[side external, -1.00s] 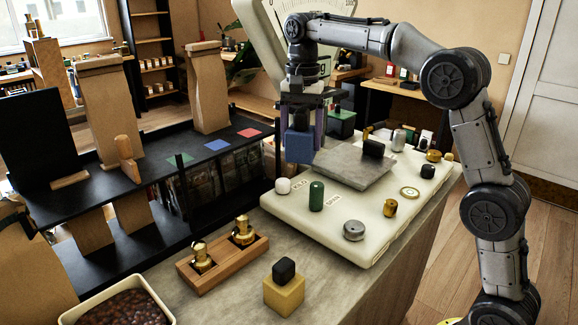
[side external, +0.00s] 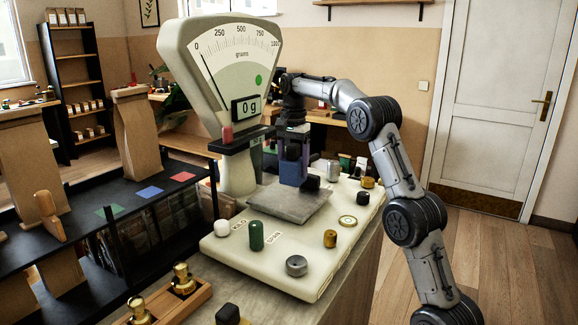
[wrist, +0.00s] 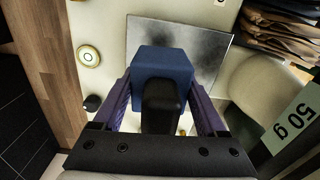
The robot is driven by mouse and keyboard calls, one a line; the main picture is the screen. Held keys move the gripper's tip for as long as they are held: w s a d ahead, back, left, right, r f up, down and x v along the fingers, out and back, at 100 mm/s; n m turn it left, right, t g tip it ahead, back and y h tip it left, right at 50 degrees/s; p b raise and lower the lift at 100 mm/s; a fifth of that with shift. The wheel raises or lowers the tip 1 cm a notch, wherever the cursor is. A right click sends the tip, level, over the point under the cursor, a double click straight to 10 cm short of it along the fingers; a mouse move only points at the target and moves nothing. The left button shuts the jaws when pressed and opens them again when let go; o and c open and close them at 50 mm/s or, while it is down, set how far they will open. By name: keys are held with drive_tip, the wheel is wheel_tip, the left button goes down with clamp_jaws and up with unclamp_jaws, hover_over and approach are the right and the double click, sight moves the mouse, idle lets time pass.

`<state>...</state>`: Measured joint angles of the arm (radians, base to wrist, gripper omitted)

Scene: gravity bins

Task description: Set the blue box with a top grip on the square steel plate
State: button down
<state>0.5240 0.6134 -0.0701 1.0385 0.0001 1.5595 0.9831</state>
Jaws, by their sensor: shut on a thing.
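The blue box (side external: 291,170) hangs upright in my gripper (side external: 292,150), above the square steel plate (side external: 285,205) or its back part. My gripper is shut on the box's black top grip; in the wrist view the grip (wrist: 160,100) lies between the purple fingers, with the blue box (wrist: 160,62) beyond it. The steel plate (wrist: 212,48) shows beside the box in the wrist view, partly hidden by it. I cannot tell the exact gap between box and plate. The scale display (side external: 246,108) reads 0 g.
The cream scale base (side external: 265,265) carries a green cylinder (side external: 256,235), a grey knob (side external: 296,265) and a brass knob (side external: 330,238). A black block (side external: 311,183) stands close right of the box. The tall dial (side external: 225,70) rises behind. The plate's front is clear.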

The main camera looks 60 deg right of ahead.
sight(293, 145)
drive_tip(key=shift+f, duration=3)
drive_tip(key=shift+f, duration=0.5)
unclamp_jaws()
wheel_tip(293, 145, up, 14)
drive_tip(key=shift+f, duration=0.1)
